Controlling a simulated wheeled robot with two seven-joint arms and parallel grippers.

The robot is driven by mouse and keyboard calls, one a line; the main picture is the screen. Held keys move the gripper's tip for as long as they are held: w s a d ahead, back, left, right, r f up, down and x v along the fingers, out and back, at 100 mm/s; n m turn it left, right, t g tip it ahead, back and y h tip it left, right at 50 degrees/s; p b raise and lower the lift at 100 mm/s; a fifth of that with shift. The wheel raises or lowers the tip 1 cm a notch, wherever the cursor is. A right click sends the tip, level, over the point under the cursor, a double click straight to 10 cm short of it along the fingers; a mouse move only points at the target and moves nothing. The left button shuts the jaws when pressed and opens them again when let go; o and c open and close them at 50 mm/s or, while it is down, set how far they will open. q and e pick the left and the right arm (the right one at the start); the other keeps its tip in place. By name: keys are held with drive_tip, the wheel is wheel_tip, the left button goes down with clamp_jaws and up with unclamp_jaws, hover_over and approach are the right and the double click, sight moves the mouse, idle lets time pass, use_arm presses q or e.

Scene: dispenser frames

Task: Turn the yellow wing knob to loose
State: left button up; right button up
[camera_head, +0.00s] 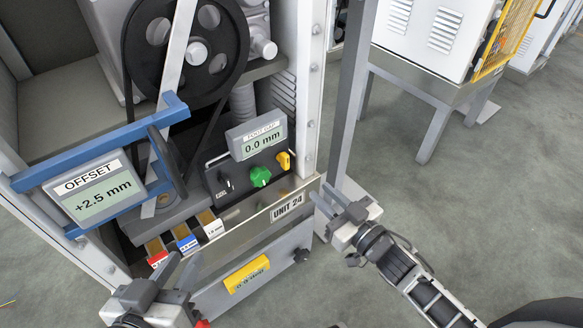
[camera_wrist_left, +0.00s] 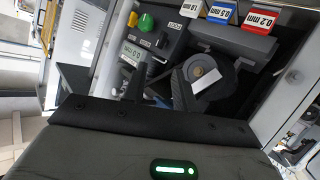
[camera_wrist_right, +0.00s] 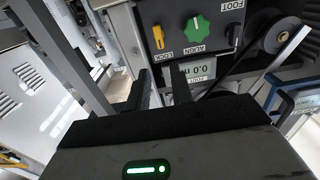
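The yellow wing knob (camera_head: 284,161) sits at the right end of a dark control panel, right of a green knob (camera_head: 261,176). In the right wrist view the yellow knob (camera_wrist_right: 158,37) stands beside the upside-down label LOCK, its wing nearly upright in the picture. It also shows in the left wrist view (camera_wrist_left: 133,19). My right gripper (camera_head: 321,195) is open and empty, right of and below the knob, apart from it. My left gripper (camera_head: 180,268) is open and empty in front of the coloured tags, away from the knob.
A display reading 0.0 mm (camera_head: 262,137) stands above the panel. A black switch (camera_head: 224,181) is at its left. A blue frame holds an OFFSET display reading +2.5 mm (camera_head: 104,197). A pale post (camera_head: 312,90) rises right of the panel.

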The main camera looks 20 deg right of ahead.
sight(288, 161)
drive_tip(key=b+x, duration=0.2)
drive_tip(key=x, duration=0.9)
drive_tip(key=shift+w+a+f+b, duration=0.1)
drive_tip(key=shift+w+b, duration=0.25)
drive_tip(key=shift+b, duration=0.05)
use_arm(q)
drive_tip(key=shift+w+d+r+n+t+h, duration=0.15)
drive_tip(key=shift+d+r+n+t+h, duration=0.25)
drive_tip(key=shift+d+r+t+h, duration=0.15)
use_arm(e)
drive_tip(key=shift+w, duration=0.15)
clamp_jaws()
